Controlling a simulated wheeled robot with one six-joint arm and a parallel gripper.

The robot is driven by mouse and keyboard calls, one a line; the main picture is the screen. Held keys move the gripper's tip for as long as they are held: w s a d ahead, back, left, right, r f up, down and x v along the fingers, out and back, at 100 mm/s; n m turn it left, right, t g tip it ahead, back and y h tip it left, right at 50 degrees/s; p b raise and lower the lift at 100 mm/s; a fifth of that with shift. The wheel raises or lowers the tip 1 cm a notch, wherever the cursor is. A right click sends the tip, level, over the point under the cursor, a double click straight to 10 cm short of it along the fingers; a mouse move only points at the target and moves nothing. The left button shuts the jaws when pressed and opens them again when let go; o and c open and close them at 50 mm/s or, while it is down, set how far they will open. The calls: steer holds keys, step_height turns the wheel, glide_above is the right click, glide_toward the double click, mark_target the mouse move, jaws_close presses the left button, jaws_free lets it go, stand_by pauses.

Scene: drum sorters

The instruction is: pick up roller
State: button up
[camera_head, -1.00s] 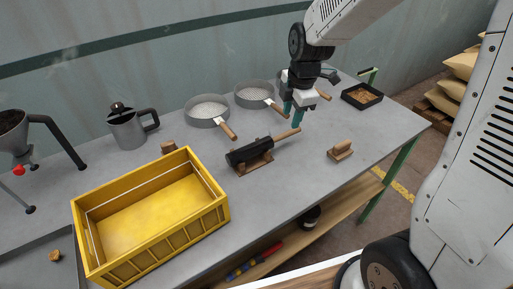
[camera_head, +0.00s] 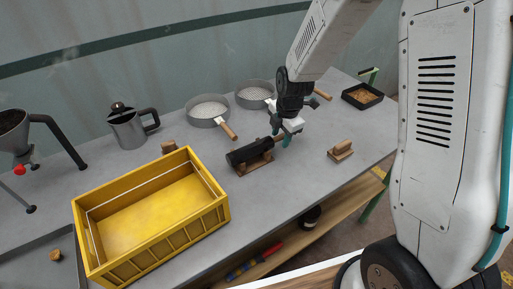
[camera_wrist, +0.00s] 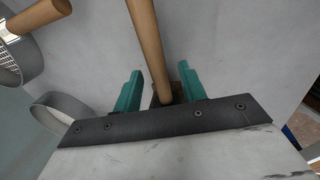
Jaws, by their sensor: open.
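The roller (camera_head: 243,155) is a black cylinder with a wooden handle. It lies tilted on a small wooden stand (camera_head: 256,166) near the middle of the grey table. My gripper (camera_head: 282,138) is at its handle end, with teal fingers pointing down, and it hides most of the handle in the head view. In the wrist view, the wooden handle (camera_wrist: 148,40) runs between the two open teal fingers of my gripper (camera_wrist: 158,78). A gap shows on each side of the handle near the fingertips. The black cylinder is outside the wrist view.
A yellow crate (camera_head: 218,217) stands left of the roller. Two sieves (camera_head: 208,110) (camera_head: 254,95) with wooden handles lie behind it. A metal jug (camera_head: 128,129) stands back left.

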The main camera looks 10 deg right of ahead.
jaws_close()
steer(key=shift+r, duration=0.15)
